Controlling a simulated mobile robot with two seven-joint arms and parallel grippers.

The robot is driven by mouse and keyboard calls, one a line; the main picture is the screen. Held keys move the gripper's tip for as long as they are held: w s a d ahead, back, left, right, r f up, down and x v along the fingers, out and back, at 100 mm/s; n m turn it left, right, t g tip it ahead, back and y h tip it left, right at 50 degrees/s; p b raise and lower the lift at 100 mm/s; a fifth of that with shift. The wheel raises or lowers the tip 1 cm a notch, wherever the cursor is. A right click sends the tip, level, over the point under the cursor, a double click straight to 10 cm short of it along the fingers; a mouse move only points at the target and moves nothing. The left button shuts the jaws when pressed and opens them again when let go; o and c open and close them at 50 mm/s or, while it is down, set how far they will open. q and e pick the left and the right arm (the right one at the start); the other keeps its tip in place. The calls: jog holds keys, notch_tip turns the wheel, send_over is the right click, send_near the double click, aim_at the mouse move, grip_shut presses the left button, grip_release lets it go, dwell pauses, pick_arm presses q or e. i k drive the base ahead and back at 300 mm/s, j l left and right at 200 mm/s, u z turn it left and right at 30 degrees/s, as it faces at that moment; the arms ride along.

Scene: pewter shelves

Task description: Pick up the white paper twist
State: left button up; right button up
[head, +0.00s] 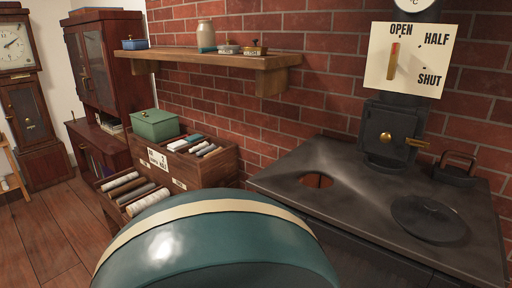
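I cannot tell for sure which item is the white paper twist. Several pale rolled pieces lie in an open lower drawer (106,205) of a wooden chest, left of centre. The frontmost is a whitish roll (147,201), and a paler one (121,180) lies at the back, with a greyer one between. Several small white, dark and teal pieces (208,149) lie in the open upper compartment (181,168). Neither of my grippers is in view.
A green box (155,124) stands on the chest. A wall shelf (215,62) holds a jar (206,36) and small tins. A black stove (345,192) with a round opening (316,181) and a lid (430,218) stands right. Cabinet (108,65) and clock (28,100) stand left, with bare floor (45,235) before them.

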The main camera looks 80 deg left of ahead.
aim_at(201, 146)
jog(key=u, duration=3.8)
jog(key=i+j, duration=0.1)
jog(key=j, duration=0.2)
jog(key=i+j+z, duration=0.1)
jog(key=j, duration=0.2)
jog(key=i+j, duration=0.1)
jog(key=j, duration=0.25)
jog(key=i+j+u, duration=0.25)
jog(key=i+j, duration=0.2)
jog(key=i, duration=0.25)
jog(key=i+j+u, duration=0.15)
jog(key=i, duration=0.2)
jog(key=i+j+z, duration=0.15)
jog(key=i, duration=0.3)
jog(key=i+j+z, duration=0.15)
jog(key=i, duration=0.3)
jog(key=i+j+z, duration=0.15)
jog(key=i, duration=0.3)
jog(key=i+z, duration=0.25)
jog(key=z, duration=0.25)
jog(key=i+j+z, duration=0.2)
jog(key=z, duration=0.25)
jog(key=i+j+z, duration=0.15)
jog(key=z, duration=0.35)
jog(key=j, duration=0.1)
